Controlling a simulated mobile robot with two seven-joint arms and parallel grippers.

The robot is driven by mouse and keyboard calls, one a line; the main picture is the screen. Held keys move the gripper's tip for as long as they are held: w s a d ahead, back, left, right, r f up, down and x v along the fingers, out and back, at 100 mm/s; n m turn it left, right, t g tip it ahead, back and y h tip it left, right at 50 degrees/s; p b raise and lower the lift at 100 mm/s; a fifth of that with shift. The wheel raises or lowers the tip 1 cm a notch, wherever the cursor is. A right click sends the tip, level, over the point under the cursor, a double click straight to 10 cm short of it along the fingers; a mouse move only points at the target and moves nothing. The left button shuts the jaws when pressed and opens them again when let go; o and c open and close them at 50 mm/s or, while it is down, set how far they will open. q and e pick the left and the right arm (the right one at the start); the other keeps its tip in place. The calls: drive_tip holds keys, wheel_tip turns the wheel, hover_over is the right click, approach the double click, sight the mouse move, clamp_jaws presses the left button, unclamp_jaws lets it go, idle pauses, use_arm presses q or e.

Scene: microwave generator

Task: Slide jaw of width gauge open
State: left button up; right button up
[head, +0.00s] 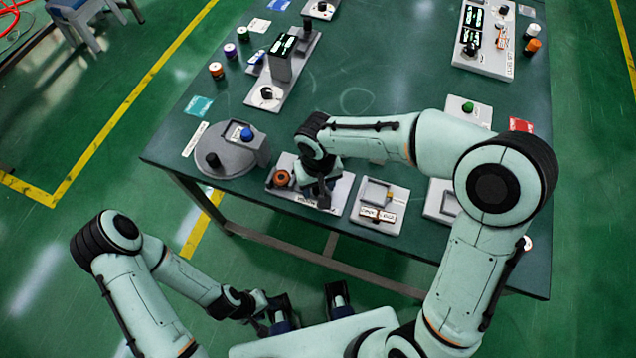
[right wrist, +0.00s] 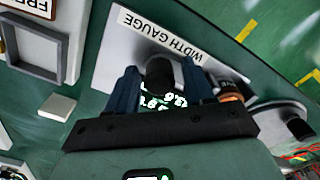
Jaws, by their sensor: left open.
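The width gauge (head: 340,185) lies near the table's front edge, a pale plate with an orange knob (head: 281,178) at its left end. The right wrist view shows its "WIDTH GAUGE" label (right wrist: 160,32), a dark round knob (right wrist: 160,75) and a display with green digits (right wrist: 162,101). My right gripper (head: 322,194) is over the gauge. Its blue fingers (right wrist: 160,80) are on either side of the dark knob, with narrow gaps seeming to show; contact is unclear. The jaw itself is mostly hidden. My left gripper (head: 268,315) is low, off the table, open and empty.
A round grey device with a blue button (head: 247,134) stands left of the gauge. A framed fixture (head: 378,205) lies close on its right. A tall display device (head: 282,60) stands behind. My right arm crosses over the table's right part.

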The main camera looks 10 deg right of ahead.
clamp_jaws()
drive_tip(key=shift+s+d+b, duration=0.3)
drive_tip(key=shift+d, duration=0.15)
drive_tip(key=shift+s+d, duration=0.3)
drive_tip(key=shift+d, duration=0.15)
drive_tip(key=shift+o, duration=1.3)
unclamp_jaws()
drive_tip(key=shift+r, duration=0.15)
wheel_tip(320, 180, up, 13)
drive_tip(key=p, duration=0.1)
drive_tip(key=shift+p, duration=0.35)
